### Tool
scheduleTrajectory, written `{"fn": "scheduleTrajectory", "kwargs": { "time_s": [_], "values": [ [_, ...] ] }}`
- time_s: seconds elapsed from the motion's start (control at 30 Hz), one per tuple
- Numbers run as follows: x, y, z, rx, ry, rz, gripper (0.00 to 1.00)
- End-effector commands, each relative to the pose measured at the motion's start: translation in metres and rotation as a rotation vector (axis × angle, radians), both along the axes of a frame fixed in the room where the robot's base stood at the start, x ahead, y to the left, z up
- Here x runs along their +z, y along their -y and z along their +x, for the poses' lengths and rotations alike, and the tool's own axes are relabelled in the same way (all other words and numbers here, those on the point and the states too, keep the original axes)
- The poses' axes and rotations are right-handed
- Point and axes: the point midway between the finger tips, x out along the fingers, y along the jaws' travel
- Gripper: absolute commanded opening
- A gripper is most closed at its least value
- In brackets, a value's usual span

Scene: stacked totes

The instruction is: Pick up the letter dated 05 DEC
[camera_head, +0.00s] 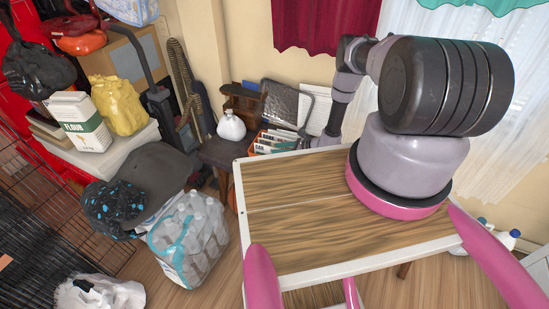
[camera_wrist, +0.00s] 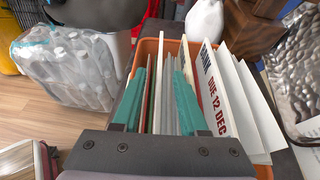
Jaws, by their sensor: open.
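An orange box (camera_wrist: 148,46) holds several letters and thin sheets standing on edge; the box also shows in the head view (camera_head: 258,148). My gripper (camera_wrist: 160,88) has its teal fingers spread apart and reaching down into the box, with several thin edge-on sheets (camera_wrist: 166,100) between them. Right of the right finger, a white letter (camera_wrist: 213,88) reads "DUE 12 DEC" in red. More white letters (camera_wrist: 250,95) lean behind it on the right. No "05 DEC" date is readable; the sheets between the fingers show only their edges.
A white bag (camera_wrist: 204,20) stands beyond the box, near a dark wooden organizer (camera_wrist: 252,22). A crinkled silvery item (camera_wrist: 297,75) is at the right. A pack of water bottles (camera_wrist: 70,68) sits on the floor at left. The wood-topped table (camera_head: 300,225) is bare.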

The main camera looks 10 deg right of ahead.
Motion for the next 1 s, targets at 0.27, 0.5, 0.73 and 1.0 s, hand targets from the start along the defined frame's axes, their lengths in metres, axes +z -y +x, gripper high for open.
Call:
{"fn": "scheduleTrajectory", "kwargs": {
  "time_s": [0.27, 0.5, 0.73, 1.0],
  "values": [
    [-0.0007, -0.0017, 0.0013, 0.0, 0.0, 0.0, 0.31],
    [-0.0005, -0.0016, 0.0012, 0.0, 0.0, 0.0, 0.0],
    [-0.0004, -0.0014, 0.0012, 0.0, 0.001, 0.0, 0.0],
    [-0.0004, -0.0015, 0.0013, 0.0, 0.001, 0.0, 0.0]
  ]
}}
